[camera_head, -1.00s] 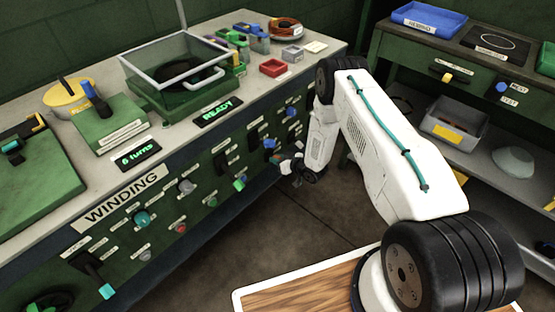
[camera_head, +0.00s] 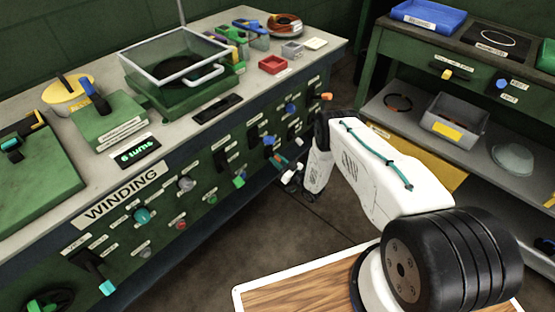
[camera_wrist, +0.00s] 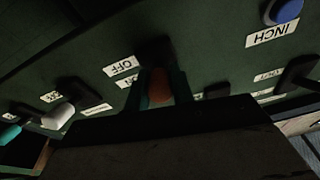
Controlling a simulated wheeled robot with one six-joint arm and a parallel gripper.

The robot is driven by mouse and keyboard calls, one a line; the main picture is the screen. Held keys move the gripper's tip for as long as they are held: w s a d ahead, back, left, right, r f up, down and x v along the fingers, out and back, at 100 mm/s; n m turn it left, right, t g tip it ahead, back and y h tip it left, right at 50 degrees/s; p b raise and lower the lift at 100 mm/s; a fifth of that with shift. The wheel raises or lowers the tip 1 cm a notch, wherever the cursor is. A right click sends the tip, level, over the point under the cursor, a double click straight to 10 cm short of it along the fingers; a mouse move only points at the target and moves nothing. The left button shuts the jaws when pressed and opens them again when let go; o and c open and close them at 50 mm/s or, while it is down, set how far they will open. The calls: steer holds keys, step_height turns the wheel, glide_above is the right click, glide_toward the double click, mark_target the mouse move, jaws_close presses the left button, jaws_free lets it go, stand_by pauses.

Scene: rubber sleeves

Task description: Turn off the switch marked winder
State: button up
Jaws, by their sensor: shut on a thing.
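My gripper (camera_wrist: 158,88) is shut on the red-brown handle (camera_wrist: 159,92) of a switch on the green panel. In the wrist view the teal fingers sit on both sides of the handle. The label OFF (camera_wrist: 121,67) is just left of the switch's dark base, and I see no readable "winder" marking. In the head view my gripper (camera_head: 280,162) is low against the front of the winding bench (camera_head: 125,192), and the handle is mostly hidden there.
A blue INCH button (camera_wrist: 284,11) and a white-handled switch (camera_wrist: 58,116) are close by on the panel. A green knob (camera_head: 239,181) lies left of my gripper. The display (camera_head: 217,109) on the bench top is dark. A shelf unit (camera_head: 510,155) stands at right; floor between is clear.

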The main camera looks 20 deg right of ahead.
steer(key=shift+f+t, duration=0.3)
steer(key=shift+t, duration=0.2)
steer(key=shift+y, duration=0.3)
steer(key=o, duration=1)
steer(key=v, duration=0.7)
steer(key=shift+s+f, duration=0.2)
steer(key=shift+s, duration=0.1)
steer(key=shift+d, duration=0.1)
